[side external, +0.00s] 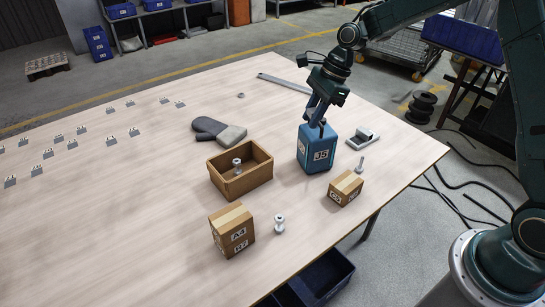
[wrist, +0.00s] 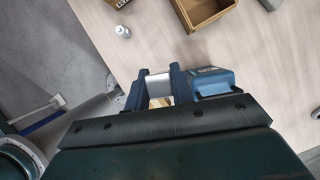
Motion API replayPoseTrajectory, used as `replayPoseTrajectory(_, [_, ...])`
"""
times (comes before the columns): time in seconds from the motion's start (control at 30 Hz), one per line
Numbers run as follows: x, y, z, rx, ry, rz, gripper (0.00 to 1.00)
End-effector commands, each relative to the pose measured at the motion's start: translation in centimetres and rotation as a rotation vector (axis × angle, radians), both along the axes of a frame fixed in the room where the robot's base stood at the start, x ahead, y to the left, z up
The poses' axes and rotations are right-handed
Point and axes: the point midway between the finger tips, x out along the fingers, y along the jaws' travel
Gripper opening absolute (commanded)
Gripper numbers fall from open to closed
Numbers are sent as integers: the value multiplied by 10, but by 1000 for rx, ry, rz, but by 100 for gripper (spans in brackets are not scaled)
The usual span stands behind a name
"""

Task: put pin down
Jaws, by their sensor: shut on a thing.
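My gripper (side external: 318,118) is above the blue J5 container (side external: 315,148), pointing down. In the wrist view my gripper (wrist: 160,84) is shut on a smooth silvery piece (wrist: 160,85), which I take to be the pin. Only its part between the fingers shows, and its lower end is hidden. The blue container (wrist: 212,82) appears beside the right finger. In the side view I cannot make out the held piece, nor whether it touches the container. Other metal pin-like parts stand in the open wooden box (side external: 237,166), by the A4 carton (side external: 279,223) and near the small carton (side external: 360,162).
The A4 carton (side external: 232,231) and small carton (side external: 345,188) stand near the front edge. The open wooden box (side external: 241,184) is left of the container. A grey glove (side external: 217,132) lies behind, a grey device (side external: 362,138) right. Several brackets lie far left; the left front table is clear.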

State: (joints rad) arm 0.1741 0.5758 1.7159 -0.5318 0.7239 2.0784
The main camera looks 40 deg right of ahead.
Motion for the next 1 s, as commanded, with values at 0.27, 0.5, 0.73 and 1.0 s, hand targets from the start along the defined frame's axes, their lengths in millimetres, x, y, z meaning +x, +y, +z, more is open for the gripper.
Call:
replayPoseTrajectory(0.27, [31, -97, -2, 0, -1, -329, 0])
replayPoseTrajectory(0.5, [43, -188, -2, 0, -1, -628, 0])
replayPoseTrajectory(0.73, [38, -277, -2, -1, -1, -908, 0])
replayPoseTrajectory(1.0, [14, -378, -1, 0, -2, -1228, 0])
